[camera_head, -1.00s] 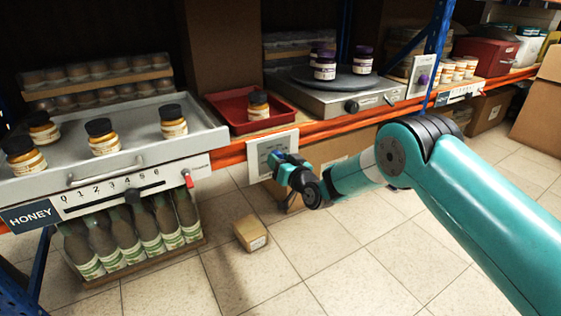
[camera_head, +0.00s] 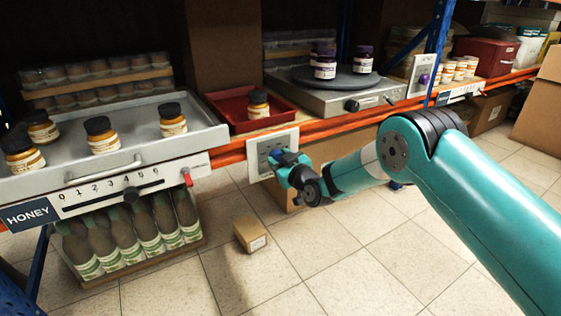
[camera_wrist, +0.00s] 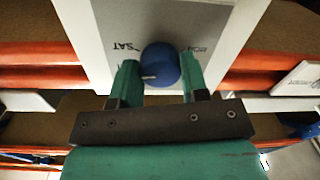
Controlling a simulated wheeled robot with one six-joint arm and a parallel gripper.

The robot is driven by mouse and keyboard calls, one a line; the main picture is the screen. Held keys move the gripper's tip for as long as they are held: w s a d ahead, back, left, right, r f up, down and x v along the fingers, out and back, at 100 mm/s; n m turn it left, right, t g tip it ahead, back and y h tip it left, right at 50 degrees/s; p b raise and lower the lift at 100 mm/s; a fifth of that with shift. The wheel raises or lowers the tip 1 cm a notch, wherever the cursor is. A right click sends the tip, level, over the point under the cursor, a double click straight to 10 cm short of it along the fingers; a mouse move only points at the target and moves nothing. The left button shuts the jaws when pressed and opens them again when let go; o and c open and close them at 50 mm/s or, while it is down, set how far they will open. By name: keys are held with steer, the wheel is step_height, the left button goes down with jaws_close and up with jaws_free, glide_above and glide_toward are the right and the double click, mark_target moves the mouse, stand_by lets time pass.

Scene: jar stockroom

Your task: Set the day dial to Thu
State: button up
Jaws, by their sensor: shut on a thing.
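The day dial is a round blue knob (camera_wrist: 161,60) on a white panel in the wrist view. A pale pointer line shows on its lower left side. The label SAT (camera_wrist: 128,47) appears upside down to its left, and another label, too small to read surely, is to its right. My gripper (camera_wrist: 160,72) is shut on the knob, one finger on each side. In the head view the panel (camera_head: 258,165) hangs on the orange shelf beam, and my gripper (camera_head: 286,158) covers much of its right part. The other day labels are hidden or unreadable.
A red tray (camera_head: 226,121) with one jar sits on the shelf above the panel. A grey tray (camera_head: 110,172) with jars and a numbered slider is at left. A small cardboard box (camera_head: 250,235) lies on the open tiled floor.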

steer(key=n+b, duration=0.1)
steer(key=n, duration=0.5)
steer(key=shift+h, duration=0.4)
steer(key=n+b, duration=0.1)
steer(key=n, duration=0.4)
steer(key=shift+n, duration=0.3)
steer(key=o, duration=0.9)
steer(key=shift+s+d, duration=0.1)
